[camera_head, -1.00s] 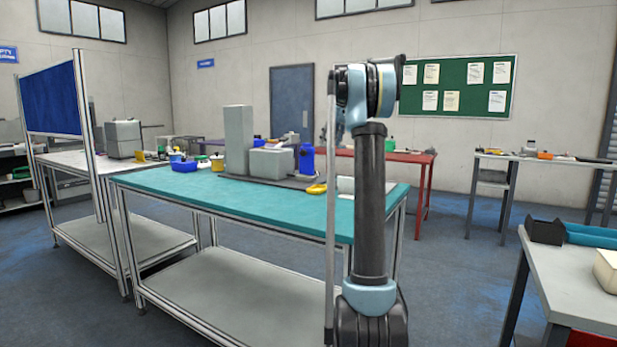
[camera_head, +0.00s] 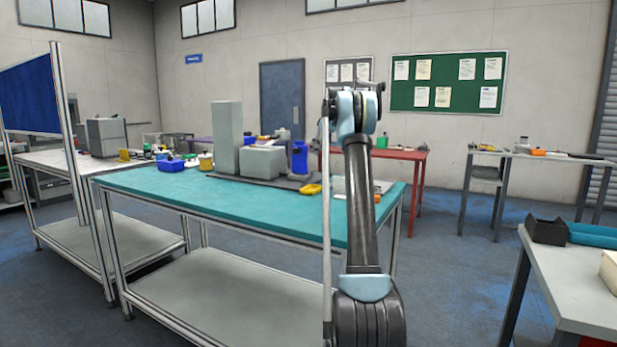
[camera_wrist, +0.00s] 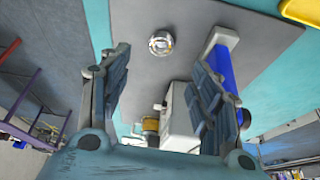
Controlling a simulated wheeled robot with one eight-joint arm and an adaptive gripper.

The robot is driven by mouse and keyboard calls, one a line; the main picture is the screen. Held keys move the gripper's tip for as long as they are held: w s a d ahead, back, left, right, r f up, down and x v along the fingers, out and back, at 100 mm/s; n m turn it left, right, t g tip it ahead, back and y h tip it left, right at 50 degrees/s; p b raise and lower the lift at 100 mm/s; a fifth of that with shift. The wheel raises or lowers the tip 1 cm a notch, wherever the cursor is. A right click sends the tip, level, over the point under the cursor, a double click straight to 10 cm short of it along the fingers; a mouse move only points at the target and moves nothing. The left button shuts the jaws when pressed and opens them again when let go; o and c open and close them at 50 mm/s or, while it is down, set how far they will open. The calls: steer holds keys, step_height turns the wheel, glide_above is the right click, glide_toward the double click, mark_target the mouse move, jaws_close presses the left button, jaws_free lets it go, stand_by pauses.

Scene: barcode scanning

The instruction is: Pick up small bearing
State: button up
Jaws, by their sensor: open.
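The small bearing (camera_wrist: 161,43) is a shiny metal ring lying on the dark grey mat (camera_wrist: 140,15) in the wrist view. My gripper (camera_wrist: 158,62) is open and empty, its two fingers on either side of the picture with the bearing between and beyond their tips. The bearing is apart from both fingers. In the head view the mat lies on the teal workbench (camera_head: 225,205), but I cannot make out the bearing there. My gripper is not clearly visible in the head view, where my own arm stands in front of the bench's right end.
On the bench are a grey machine block (camera_head: 227,138), a blue bottle (camera_head: 299,157), a yellow item (camera_head: 311,189) and a blue bin (camera_head: 171,165). In the wrist view a blue object (camera_wrist: 222,65) is near the right finger. The bench's near left is clear.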

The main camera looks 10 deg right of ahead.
steer(key=x, duration=1.1)
steer(key=shift+a, duration=0.25)
steer(key=c, duration=1.2)
